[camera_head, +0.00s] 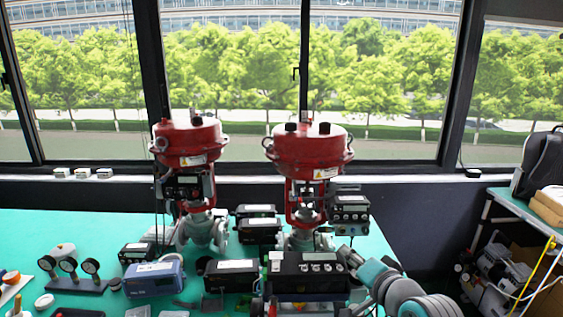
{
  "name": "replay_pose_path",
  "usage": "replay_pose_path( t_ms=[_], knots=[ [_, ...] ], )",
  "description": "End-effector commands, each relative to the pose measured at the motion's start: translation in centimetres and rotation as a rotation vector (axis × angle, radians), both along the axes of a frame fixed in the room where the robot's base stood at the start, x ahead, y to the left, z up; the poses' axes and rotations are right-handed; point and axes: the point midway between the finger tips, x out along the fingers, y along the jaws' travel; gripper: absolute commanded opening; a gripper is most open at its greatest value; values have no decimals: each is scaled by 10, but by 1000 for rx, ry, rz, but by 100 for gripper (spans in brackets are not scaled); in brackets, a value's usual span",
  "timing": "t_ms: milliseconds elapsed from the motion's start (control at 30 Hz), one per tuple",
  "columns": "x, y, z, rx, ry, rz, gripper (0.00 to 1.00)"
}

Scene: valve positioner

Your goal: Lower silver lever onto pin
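My arm comes in from the bottom right, and its grey and teal wrist ends beside a black positioner box (310,268) with several round gauges or knobs on its front. My gripper (350,258) is small and dark at the right end of this box. I cannot tell whether its fingers touch the box, or are open or shut. Two red-topped valves stand behind: the left valve (188,145) and the right valve (308,152). Another black positioner (350,210) is at the right valve's right side. The silver lever and the pin are too small or hidden to make out.
The green table (90,230) holds a blue instrument box (154,279), several black boxes such as one (230,274) near the front, and a stand of gauges (75,272) at left. Windows are behind. A side table (520,195) stands at right. The table's back left is clear.

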Motion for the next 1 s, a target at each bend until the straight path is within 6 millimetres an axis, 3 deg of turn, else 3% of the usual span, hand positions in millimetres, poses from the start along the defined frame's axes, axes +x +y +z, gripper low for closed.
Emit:
replay_pose_path(
  t_ms=[267,467,700,1000],
  knots=[
    [-20,-3,-46,-32,-2,-26,24],
    [-52,-7,-99,-81,-7,-57,24],
    [-110,-13,-164,-174,-18,-99,24],
    [-197,-20,-222,-316,-27,-133,24]
  ],
)
